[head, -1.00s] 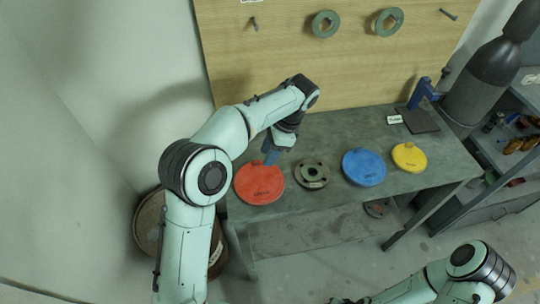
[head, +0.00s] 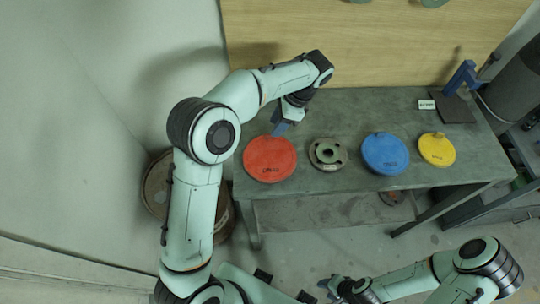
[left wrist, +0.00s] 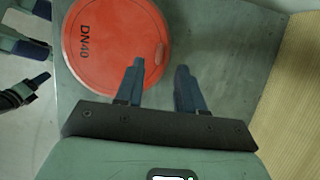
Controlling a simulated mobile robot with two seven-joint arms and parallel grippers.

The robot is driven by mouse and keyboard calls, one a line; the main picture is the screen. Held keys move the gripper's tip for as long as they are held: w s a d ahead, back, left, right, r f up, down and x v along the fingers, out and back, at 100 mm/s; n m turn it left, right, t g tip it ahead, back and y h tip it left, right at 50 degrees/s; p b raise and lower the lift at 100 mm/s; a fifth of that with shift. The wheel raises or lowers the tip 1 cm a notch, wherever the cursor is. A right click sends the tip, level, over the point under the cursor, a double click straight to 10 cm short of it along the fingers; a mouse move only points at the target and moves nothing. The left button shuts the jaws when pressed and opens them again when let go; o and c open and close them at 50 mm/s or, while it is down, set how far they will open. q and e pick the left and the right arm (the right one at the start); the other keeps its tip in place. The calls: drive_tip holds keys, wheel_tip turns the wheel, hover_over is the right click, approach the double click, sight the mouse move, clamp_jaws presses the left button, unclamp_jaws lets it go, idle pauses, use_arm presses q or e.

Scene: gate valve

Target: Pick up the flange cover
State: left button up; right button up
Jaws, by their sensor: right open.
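Three round covers lie on the bench: a red one (head: 270,160) marked DN40, a blue one (head: 386,155) and a yellow one (head: 437,151). Which one is the flange cover is not shown by the pictures. My left gripper (head: 280,130) is at the far edge of the red cover. In the left wrist view, the left gripper (left wrist: 158,68) is open and empty, its two fingers apart near the rim of the red cover (left wrist: 110,38), by a small raised lug. My right gripper (head: 333,287) is open, low in the head view, away from the bench.
A grey flange with bolt holes (head: 328,154) lies between the red and blue covers. A blue clamp-like stand (head: 462,77) is at the bench's back right. A wooden board (head: 370,45) rises behind the bench (head: 370,105). A round drum (head: 157,185) stands left of it.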

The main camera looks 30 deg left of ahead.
use_arm(q)
drive_tip(key=x, duration=0.4)
drive_tip(key=shift+s+a+f+b, duration=0.15)
drive_tip(key=shift+s+b, duration=0.05)
drive_tip(key=shift+b, duration=0.15)
clamp_jaws()
use_arm(e)
drive_tip(key=shift+s+f, duration=0.4)
drive_tip(key=shift+f, duration=0.2)
use_arm(q)
wheel_tip(320, 180, up, 20)
drive_tip(key=p, duration=0.4)
use_arm(e)
drive_tip(key=w+r, duration=0.5)
drive_tip(key=shift+w+r+t, duration=0.15)
drive_tip(key=shift+r+t, duration=0.15)
drive_tip(key=shift+r, duration=0.1)
